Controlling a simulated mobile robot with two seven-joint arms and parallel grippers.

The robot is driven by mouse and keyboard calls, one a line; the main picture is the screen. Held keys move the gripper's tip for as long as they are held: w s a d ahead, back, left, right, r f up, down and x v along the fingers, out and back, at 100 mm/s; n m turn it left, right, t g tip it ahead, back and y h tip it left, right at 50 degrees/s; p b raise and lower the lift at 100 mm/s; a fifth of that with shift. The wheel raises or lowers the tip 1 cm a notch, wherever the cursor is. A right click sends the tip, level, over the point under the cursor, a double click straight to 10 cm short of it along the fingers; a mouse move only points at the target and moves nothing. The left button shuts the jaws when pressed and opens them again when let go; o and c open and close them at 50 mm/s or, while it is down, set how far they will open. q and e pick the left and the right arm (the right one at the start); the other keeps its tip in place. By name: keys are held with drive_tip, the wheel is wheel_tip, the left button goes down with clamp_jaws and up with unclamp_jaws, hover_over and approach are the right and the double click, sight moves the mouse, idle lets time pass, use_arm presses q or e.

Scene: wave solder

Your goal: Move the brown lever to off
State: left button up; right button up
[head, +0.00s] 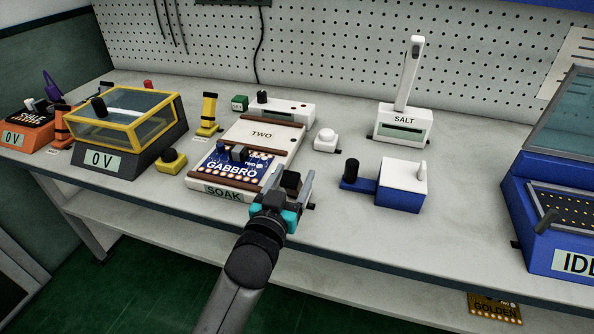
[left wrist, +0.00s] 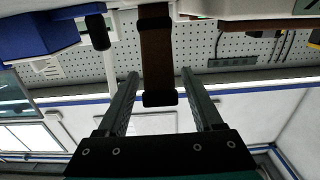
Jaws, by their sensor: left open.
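The brown lever (left wrist: 157,60) shows in the left wrist view as a flat brown bar with a black tip. In the head view its dark end (head: 291,181) shows at the front right corner of the white unit labelled SOAK (head: 222,193). My left gripper (head: 289,187) is open, with one finger on each side of the lever's end. In the left wrist view the black tip lies between the two fingers (left wrist: 158,88), with gaps on both sides. The lever's mount is partly hidden by the gripper. My right gripper is in neither view.
A blue and white box (head: 401,185) with a black knob (head: 351,171) stands right of the gripper. The GABBRO board (head: 232,168) lies on the SOAK unit. A yellow-framed box (head: 125,115) is left, a SALT stand (head: 403,125) behind. Bench space (head: 460,215) at right is clear.

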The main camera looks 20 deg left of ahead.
use_arm(q)
drive_tip(key=shift+w+b, duration=0.3)
drive_tip(key=shift+w, duration=1.2)
clamp_jaws()
idle(0.4)
